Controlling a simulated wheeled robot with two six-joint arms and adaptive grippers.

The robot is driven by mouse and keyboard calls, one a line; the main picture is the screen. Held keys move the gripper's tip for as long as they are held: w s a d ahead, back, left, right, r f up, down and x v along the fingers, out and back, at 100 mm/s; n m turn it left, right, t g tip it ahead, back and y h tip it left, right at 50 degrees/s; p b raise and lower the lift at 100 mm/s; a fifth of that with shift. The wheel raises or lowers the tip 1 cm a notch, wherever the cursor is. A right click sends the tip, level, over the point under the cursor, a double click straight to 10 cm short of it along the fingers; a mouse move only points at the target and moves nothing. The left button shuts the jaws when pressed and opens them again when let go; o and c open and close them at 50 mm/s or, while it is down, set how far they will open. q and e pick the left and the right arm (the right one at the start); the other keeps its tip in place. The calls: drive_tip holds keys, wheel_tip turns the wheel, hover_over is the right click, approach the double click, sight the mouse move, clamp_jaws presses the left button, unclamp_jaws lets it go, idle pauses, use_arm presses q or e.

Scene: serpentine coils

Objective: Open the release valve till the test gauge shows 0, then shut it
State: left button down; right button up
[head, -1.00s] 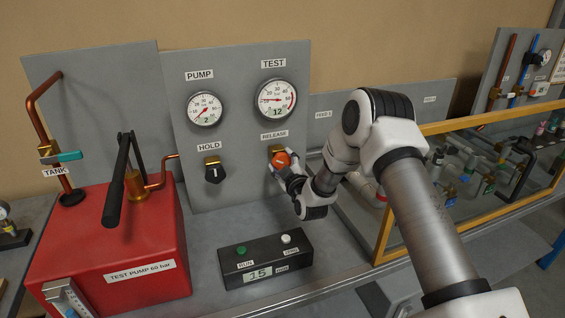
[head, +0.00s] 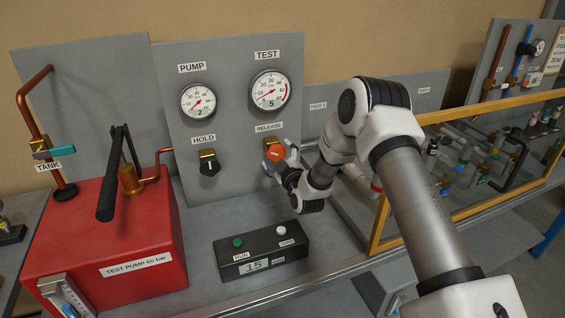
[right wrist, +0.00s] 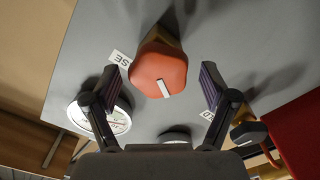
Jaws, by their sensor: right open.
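The release valve has an orange knob (head: 275,153) with a white mark, under the RELEASE label on the grey panel. My right gripper (head: 279,158) is open at the knob. In the right wrist view the orange knob (right wrist: 158,76) lies ahead between the spread fingers (right wrist: 158,88), apart from both. Its white mark sits slanted in that view. My left gripper is not in view.
The pump gauge (head: 198,101) reads 2. The black hold valve (head: 209,166) is left of the release valve. A black box (head: 262,252) showing 15 lies on the bench below. The red test pump (head: 110,240) stands at left, a yellow-framed guard (head: 380,225) at right.

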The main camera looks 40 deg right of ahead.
drive_tip(key=v, duration=1.1)
idle(2.0)
